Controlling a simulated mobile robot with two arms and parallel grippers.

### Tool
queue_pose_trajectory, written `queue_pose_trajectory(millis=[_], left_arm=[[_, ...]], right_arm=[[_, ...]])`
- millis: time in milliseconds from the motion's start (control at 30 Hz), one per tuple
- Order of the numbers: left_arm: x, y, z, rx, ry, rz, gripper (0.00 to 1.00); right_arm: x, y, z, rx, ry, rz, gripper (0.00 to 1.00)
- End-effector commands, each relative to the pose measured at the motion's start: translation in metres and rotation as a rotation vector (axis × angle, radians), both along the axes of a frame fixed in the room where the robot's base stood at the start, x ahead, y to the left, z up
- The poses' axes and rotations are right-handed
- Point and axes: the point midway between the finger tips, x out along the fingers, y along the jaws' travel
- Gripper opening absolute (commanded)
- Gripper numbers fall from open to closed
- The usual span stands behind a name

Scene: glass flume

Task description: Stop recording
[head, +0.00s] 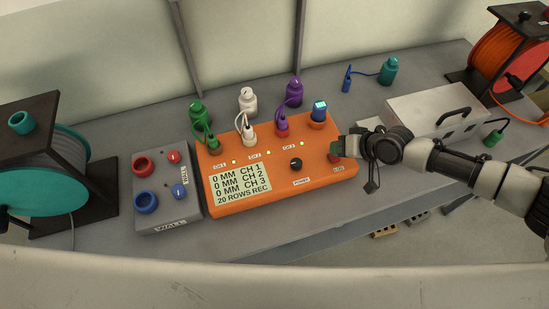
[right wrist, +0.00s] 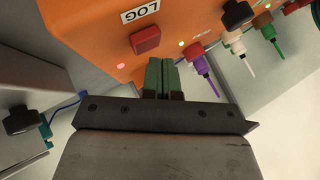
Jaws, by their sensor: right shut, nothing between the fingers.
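The orange logger box (head: 270,195) stands on the bench; its display (head: 240,184) reads 0 MM for CH 1, CH 2 and CH 3, and "20 ROWS REC". A black knob (head: 296,164) is on its front, with a LOG label near its right end. In the right wrist view the red square LOG button (right wrist: 145,40) sits under that label, and a small red light (right wrist: 122,67) glows near it. My right gripper (head: 344,147) is shut and empty at the box's right end. Its green fingertips (right wrist: 162,66) appear just beside the button; contact cannot be told. My left gripper is out of view.
A grey WALL box (head: 168,215) with red and blue parts stands left of the logger. Green, white and purple bottles (head: 247,102) stand behind, cabled to plugs on top. A grey case (head: 440,110) and an orange cable reel (head: 497,58) are at right, a teal reel (head: 75,188) at left.

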Motion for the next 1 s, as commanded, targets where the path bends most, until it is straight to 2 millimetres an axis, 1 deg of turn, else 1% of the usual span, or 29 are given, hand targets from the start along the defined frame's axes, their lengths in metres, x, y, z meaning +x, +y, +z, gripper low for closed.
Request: queue_pose_trajectory(millis=[367,1000], left_arm=[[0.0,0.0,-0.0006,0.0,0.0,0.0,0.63],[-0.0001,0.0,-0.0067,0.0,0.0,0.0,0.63]], right_arm=[[0.0001,0.0001,-0.0006,0.0,-0.001,0.0,0.0],[0.0001,0.0001,-0.0084,0.0,-0.001,-0.001,0.0]])
